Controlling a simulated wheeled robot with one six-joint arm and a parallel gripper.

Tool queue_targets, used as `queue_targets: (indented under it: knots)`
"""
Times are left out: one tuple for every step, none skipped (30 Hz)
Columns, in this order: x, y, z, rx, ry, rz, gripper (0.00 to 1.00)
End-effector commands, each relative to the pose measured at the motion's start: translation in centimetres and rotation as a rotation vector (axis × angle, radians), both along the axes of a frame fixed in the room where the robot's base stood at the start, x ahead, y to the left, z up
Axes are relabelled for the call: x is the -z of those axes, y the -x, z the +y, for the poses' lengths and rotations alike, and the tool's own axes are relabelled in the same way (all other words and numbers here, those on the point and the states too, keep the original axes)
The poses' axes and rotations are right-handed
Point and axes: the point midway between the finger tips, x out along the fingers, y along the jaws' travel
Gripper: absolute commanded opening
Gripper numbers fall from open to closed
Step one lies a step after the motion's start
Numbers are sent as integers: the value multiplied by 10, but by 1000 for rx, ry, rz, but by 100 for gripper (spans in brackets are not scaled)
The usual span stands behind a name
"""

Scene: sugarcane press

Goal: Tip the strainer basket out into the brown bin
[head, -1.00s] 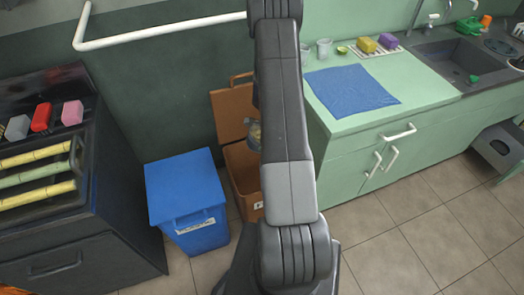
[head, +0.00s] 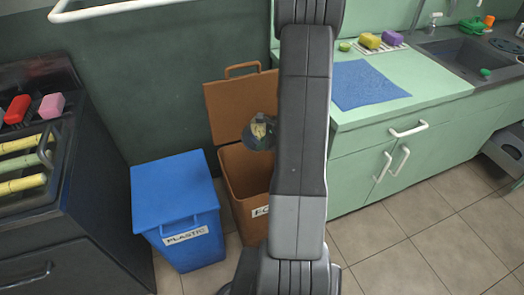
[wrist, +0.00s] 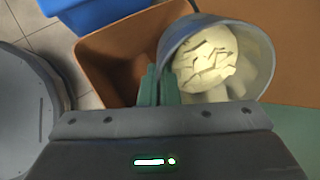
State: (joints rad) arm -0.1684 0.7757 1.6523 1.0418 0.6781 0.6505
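The brown bin (head: 233,195) stands on the floor with its lid (head: 228,112) swung open against the wall. In the wrist view its open mouth (wrist: 100,72) lies below and left of the basket. The grey strainer basket (wrist: 262,72) holds pale, chunky pulp (wrist: 205,58). My gripper (wrist: 158,84) has its green fingers close together at the basket's left rim, holding it. In the head view the basket (head: 256,143) hangs above the bin's back part, with yellowish contents showing. My arm hides its right side and my gripper. How far it is tilted is hard to tell.
A blue bin (head: 178,205) labelled PLASTIC stands just left of the brown bin. The green counter (head: 365,125) with a blue cloth (head: 366,84) stands to the right. A dark machine with cane pieces (head: 25,165) is at the far left. Tiled floor is free at the front right.

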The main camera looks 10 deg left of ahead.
Motion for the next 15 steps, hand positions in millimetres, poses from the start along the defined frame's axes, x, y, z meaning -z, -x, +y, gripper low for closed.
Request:
queue_targets:
  knots:
    - [8, -1, -1, 3, -19, -7, 0]
    - [8, -1, -1, 3, -31, -9, 0]
    - [9, -1, -2, 3, -46, -13, 0]
    - [9, -1, -2, 3, -58, -16, 0]
    - [10, -1, -2, 3, -71, -17, 0]
    - [10, -1, -2, 4, -88, -20, 0]
    - [11, -1, -3, 3, -101, -22, 0]
    - [11, -1, -3, 3, -113, -25, 0]
    - [12, 0, -3, 3, -131, -28, 0]
    - [12, -1, -3, 3, -143, -32, 0]
    - [13, -1, -3, 3, -156, -34, 0]
    - [14, 0, -3, 3, -174, -38, 0]
    - [14, 0, -3, 3, -188, -39, 0]
    - [15, 0, -3, 3, -202, -42, 0]
    - [16, 0, -3, 3, -220, -46, 0]
